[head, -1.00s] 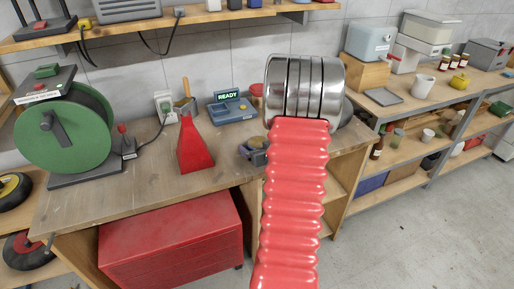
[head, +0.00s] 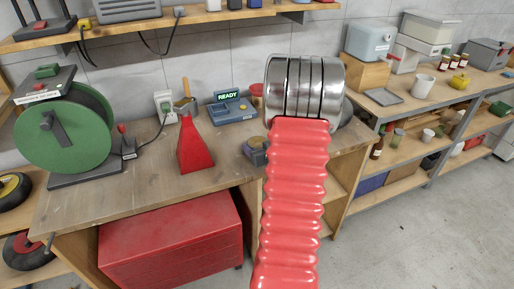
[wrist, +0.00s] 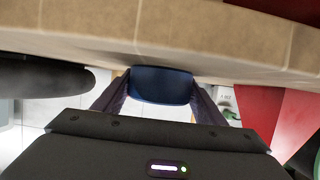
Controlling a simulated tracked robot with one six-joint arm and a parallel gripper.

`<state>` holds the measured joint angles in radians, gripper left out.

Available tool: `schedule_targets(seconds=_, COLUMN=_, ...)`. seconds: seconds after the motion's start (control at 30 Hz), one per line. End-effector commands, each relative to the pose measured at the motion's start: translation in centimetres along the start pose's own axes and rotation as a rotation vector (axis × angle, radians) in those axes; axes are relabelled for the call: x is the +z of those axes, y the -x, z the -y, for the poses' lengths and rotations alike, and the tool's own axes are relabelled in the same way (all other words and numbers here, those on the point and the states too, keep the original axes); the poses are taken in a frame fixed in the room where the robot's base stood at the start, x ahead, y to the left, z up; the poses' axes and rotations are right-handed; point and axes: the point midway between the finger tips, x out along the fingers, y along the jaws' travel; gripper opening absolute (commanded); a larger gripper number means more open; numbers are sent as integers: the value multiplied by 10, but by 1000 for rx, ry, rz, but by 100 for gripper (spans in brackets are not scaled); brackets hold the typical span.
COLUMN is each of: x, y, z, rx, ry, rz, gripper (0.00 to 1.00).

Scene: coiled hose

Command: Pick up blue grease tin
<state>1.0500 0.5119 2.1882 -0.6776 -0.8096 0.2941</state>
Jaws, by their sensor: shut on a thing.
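The blue grease tin (wrist: 160,85) shows in the wrist view as a dark blue, rounded block between my two dark fingers. My gripper (wrist: 160,92) is shut on it, with a finger against each side. The tin is close to the pale wooden bench top, and I cannot tell whether it touches it. In the head view a small dark blue-grey shape with a tan top (head: 255,151) shows beside my red arm. My arm hides the rest of that spot.
The workbench (head: 110,185) carries a red funnel-shaped thing (head: 194,148), a green reel (head: 62,137) and a device reading READY (head: 232,108). A red chest (head: 170,240) stands below. A shelf (head: 130,32) hangs above. Open bench lies left of my arm.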

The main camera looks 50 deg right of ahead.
Motion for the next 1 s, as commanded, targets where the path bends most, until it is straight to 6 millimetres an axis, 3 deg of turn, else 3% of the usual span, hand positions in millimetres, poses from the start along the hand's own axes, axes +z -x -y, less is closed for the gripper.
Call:
schedule_targets(seconds=0.13, x=0, y=0, z=0, rx=0, ry=1, rz=-1, gripper=34)
schedule_targets(seconds=0.53, x=-8, y=2, z=0, rx=-1, ry=2, rz=-3, gripper=34)
schedule_targets(seconds=1.0, x=-68, y=27, z=0, rx=0, ry=3, rz=-6, gripper=34)
